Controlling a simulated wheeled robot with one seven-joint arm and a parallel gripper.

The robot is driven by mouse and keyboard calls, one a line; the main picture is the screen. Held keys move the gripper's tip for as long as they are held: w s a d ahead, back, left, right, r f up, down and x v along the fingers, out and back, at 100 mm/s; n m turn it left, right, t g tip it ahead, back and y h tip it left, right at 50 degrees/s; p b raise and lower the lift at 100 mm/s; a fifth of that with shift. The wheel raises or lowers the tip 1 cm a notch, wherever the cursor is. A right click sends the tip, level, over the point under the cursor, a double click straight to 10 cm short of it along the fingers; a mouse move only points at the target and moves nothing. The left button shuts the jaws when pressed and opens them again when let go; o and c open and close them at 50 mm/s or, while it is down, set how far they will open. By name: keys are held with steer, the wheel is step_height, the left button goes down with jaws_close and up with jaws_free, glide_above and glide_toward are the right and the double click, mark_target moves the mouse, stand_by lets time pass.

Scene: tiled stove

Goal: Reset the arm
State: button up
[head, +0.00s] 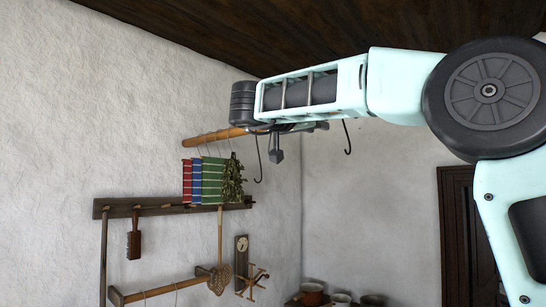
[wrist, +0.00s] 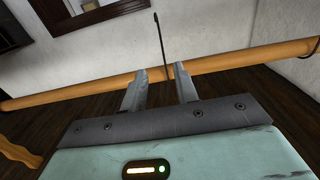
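My arm reaches in from the right of the head view, high up under the ceiling. My gripper (wrist: 161,69) shows in the wrist view with its two grey fingers apart, so it is open. No object is visibly clamped between them. A wooden pole (wrist: 235,60) crosses just beyond the fingertips, and a thin dark hook (wrist: 160,40) on it lines up with the gap. I cannot tell whether the fingers touch either. In the head view the pole (head: 213,137) runs behind my wrist, which hides part of it; the fingers are not clear there.
Dark hooks (head: 347,137) hang below my forearm. Striped cloths (head: 211,180) and a leafy bundle (head: 232,181) hang left of it, above a wall rack (head: 125,208). Pots (head: 312,293) stand low down. A dark door (head: 465,235) is at right, and the dark ceiling (head: 290,30) is close above.

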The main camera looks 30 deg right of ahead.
steer(key=shift+w+f, duration=0.1)
steer(key=w+a+f+n+t+y+b, duration=0.4)
steer(key=a+f+n+t+y, duration=0.3)
steer(key=a, duration=0.3)
steer(key=w+a+f+n+t+y+b, duration=0.4)
steer(key=a+f+n+t+y, duration=0.25)
steer(key=a, duration=0.45)
steer(key=s+a+f+n+g+y+b, duration=0.2)
steer(key=s+a+f+n+y, duration=0.15)
steer(key=a+f, duration=0.55)
steer(key=s+a+f+n+g+y+b, duration=0.25)
steer(key=a+f+y, duration=0.2)
steer(key=f, duration=0.75)
steer(key=s+a+f+n+g+y+b, duration=0.15)
steer(key=s+f+g, duration=0.35)
steer(key=f, duration=0.5)
steer(key=s+a+f+n+g+b, duration=0.1)
steer(key=s+f+g+b, duration=0.2)
steer(key=s+f, duration=0.6)
steer(key=s+d+f+g+h+b, duration=0.2)
steer(key=s+d+f, duration=0.3)
steer(key=s+f, duration=0.3)
steer(key=s+d+f+g+h+b, duration=0.2)
steer(key=s+d+f+g+h, duration=0.1)
steer(key=s+f, duration=0.6)
steer(key=d+f+g, duration=0.1)
steer(key=d, duration=0.1)
steer(key=shift+s+d+f+g, duration=0.3)
steer(key=shift+f+g, duration=0.05)
steer(key=shift+g, duration=0.05)
